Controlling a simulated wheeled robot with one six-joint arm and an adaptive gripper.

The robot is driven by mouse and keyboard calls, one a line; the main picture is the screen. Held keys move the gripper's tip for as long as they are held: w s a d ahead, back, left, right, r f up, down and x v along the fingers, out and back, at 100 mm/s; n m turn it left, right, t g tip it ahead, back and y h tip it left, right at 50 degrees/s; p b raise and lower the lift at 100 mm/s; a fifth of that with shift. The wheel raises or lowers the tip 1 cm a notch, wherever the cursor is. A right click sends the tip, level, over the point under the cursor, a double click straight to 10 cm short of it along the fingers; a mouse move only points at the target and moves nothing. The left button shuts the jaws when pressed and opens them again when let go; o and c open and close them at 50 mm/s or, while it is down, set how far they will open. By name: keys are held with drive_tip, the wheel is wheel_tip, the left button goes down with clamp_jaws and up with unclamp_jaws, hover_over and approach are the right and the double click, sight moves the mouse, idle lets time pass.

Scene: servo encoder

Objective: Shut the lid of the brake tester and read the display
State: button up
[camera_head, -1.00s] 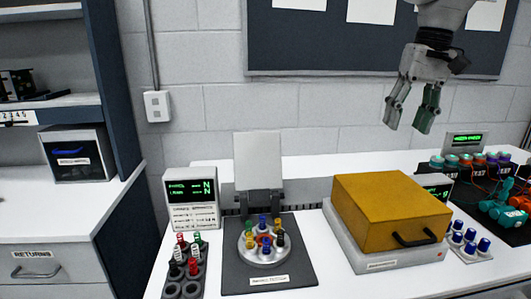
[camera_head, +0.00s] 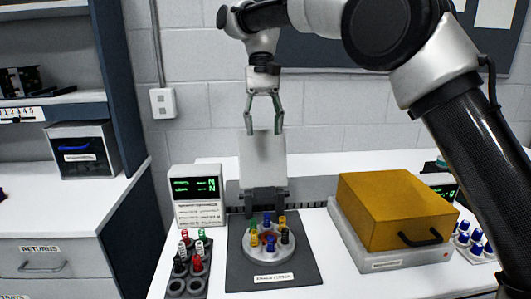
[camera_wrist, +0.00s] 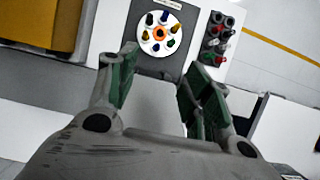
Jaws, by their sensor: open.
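The device I take for the brake tester has a dark base plate (camera_head: 240,262) with a small label at its front. Its pale lid (camera_head: 263,160) stands upright on a dark hinge at the back. A round grey disc (camera_head: 268,256) with several coloured plugs sits exposed on the plate. A display (camera_head: 196,186) left of the lid is lit with green characters, mostly too small to read. My gripper (camera_head: 264,131) is open, pointing down at the lid's top edge. In the wrist view, the lid (camera_wrist: 155,106) shows between its fingers; contact cannot be told.
A rack with red, green and black plugs (camera_head: 184,264) stands left of the plate. A yellow box (camera_head: 395,206) with a black handle sits on a grey base to the right. My arm covers the right side.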

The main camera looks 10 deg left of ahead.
drive_tip(key=x, duration=0.6)
drive_tip(key=shift+s+f, duration=0.2)
drive_tip(key=shift+f, duration=0.2)
clamp_jaws()
unclamp_jaws()
drive_tip(key=shift+w+r, duration=0.1)
drive_tip(key=shift+r, duration=0.05)
drive_tip(key=v, duration=0.7)
